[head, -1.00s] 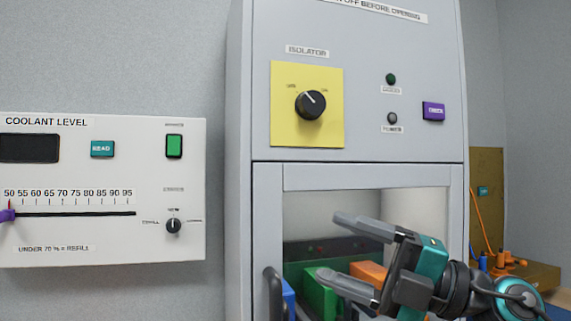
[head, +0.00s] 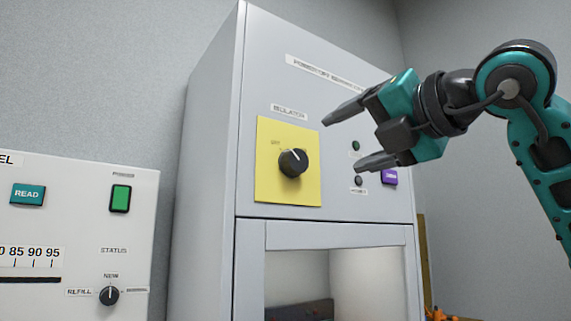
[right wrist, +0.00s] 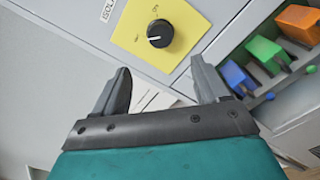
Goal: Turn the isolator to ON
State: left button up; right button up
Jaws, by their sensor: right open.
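The isolator is a round black knob (head: 293,163) on a yellow plate (head: 272,190) on the grey cabinet's upper front. Its white pointer line tilts to the upper left, toward the OFF side, in the head view. The knob also shows in the right wrist view (right wrist: 160,33), beyond the fingers. My right gripper (head: 342,143) is open and empty, to the right of the knob in the head view and apart from it. Its two fingers also show in the right wrist view (right wrist: 161,65), with nothing between them. My left gripper is not in view.
A green lamp (head: 355,146) and a purple button (head: 389,177) are partly behind my right gripper. The cabinet's lower opening (right wrist: 290,97) holds blue, green and orange blocks. A white coolant panel (head: 70,235) is at the left.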

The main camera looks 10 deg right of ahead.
aim_at(299, 161)
jog(key=p+x, duration=0.2)
jog(key=x, duration=1)
jog(key=shift+d+p, duration=0.1)
jog(key=shift+p, duration=0.2)
jog(key=shift+w+f, duration=0.1)
jog(key=shift+w, duration=0.3)
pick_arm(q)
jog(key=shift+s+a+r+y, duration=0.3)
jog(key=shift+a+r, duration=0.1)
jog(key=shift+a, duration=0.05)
